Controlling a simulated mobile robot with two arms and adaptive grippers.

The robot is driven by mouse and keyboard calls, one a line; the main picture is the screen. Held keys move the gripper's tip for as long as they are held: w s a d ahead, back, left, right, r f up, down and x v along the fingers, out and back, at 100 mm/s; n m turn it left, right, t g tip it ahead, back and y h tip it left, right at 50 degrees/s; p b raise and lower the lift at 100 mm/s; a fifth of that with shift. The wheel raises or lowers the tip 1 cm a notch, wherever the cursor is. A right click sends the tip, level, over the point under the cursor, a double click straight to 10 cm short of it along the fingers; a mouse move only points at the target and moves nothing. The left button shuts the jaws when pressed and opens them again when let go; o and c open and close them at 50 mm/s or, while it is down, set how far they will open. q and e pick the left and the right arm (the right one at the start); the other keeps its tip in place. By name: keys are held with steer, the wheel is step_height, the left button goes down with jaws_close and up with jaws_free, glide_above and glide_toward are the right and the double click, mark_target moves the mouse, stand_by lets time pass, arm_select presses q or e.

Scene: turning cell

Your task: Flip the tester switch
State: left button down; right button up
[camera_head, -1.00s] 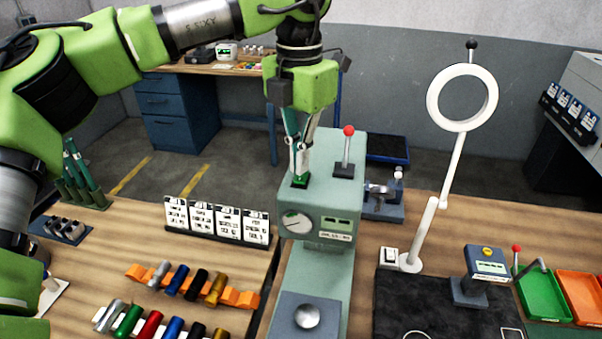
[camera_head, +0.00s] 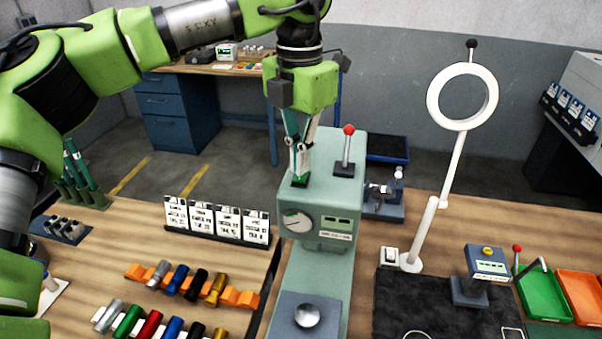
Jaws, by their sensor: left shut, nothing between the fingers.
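The tester (camera_head: 327,262) is a pale green-grey machine on the bench, with a round dial (camera_head: 297,222) and a small green display on its front. On its top, a small dark base with a green part (camera_head: 300,181) sits at the left. A lever with a red ball (camera_head: 348,130) stands upright on another dark base at the right. My left gripper (camera_head: 300,172) points down with its fingers shut and empty. Its tips are right at the left base, and they hide most of what stands on it. I cannot tell whether they touch it. My right gripper is not in view.
A row of white cards (camera_head: 216,221) stands left of the tester, with coloured cylinders in an orange rack (camera_head: 135,272) in front. A ring lamp (camera_head: 433,215) and a dark mat (camera_head: 405,300) lie to the right. A grey device (camera_head: 384,205) stands close behind right.

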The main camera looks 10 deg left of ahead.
mark_target(300, 178)
arm_select(q)
steer(key=shift+f+b, duration=0.8)
steer(key=shift+f, duration=0.25)
steer(key=shift+s+r, duration=0.1)
steer(key=shift+r, duration=0.05)
steer(key=shift+w+r+p, duration=0.2)
steer(key=shift+r+p, duration=0.6)
steer(key=shift+r, duration=0.15)
steer(key=shift+s+r+p, duration=0.15)
steer(key=shift+r+p, duration=0.75)
steer(key=shift+r, duration=0.5)
steer(key=shift+r+p, duration=0.3)
steer(key=shift+r, duration=0.8)
steer(key=shift+f, duration=0.1)
